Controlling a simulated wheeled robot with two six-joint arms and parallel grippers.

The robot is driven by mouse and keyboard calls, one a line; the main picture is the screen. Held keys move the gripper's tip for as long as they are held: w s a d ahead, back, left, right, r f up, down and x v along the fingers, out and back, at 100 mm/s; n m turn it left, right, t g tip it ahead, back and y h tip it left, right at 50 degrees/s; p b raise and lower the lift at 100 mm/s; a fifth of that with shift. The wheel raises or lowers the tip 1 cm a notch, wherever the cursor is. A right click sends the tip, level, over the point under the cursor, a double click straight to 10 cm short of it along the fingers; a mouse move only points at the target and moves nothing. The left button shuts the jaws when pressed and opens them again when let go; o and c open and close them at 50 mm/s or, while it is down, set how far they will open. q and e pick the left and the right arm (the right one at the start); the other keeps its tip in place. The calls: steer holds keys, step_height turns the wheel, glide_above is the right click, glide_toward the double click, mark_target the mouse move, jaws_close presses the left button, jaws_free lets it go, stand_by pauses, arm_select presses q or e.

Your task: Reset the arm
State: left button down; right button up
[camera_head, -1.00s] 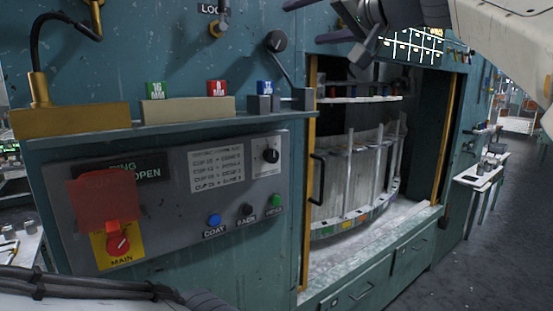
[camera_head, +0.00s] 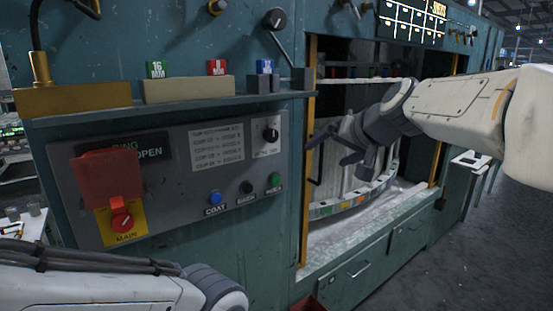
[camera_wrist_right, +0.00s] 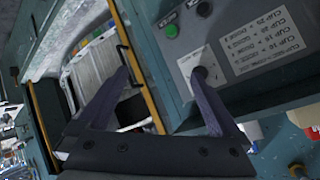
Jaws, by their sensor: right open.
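My right gripper (camera_head: 332,150) is open and empty in the head view, in front of the machine's open bay (camera_head: 350,110). Its two dark fingers point left, toward the control panel (camera_head: 180,165). In the right wrist view the spread fingers of the right gripper (camera_wrist_right: 165,95) frame the bay's yellow edge and part of the panel, with nothing between them. My left arm shows at the lower left of the head view, but its gripper is out of frame.
The panel carries a red cover (camera_head: 107,177) over the red MAIN switch (camera_head: 122,221), plus blue, black and green buttons. A shelf (camera_head: 180,106) above holds coloured size blocks. Inside the bay is a pale ribbed drum (camera_head: 345,185). Grey floor (camera_head: 470,260) lies open at right.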

steer(key=s+d+f+n+g+h, duration=0.1)
steer(key=s+d+f+g, duration=0.1)
steer(key=s+f, duration=0.65)
steer(key=s+d+f+g+h, duration=0.25)
steer(key=s+f, duration=0.35)
steer(key=f, duration=0.6)
steer(key=s+d+f+n+g+h, duration=0.1)
steer(key=s+d+f+g, duration=0.15)
steer(key=s+f, duration=0.6)
steer(key=s+a+r+n+g+y, duration=0.1)
steer(key=s+a+r+n+g, duration=0.2)
steer(key=s+a+n, duration=0.4)
steer(key=s+a, duration=0.6)
steer(key=a, duration=0.1)
steer(key=shift+r, duration=0.2)
steer(key=shift+w, duration=0.1)
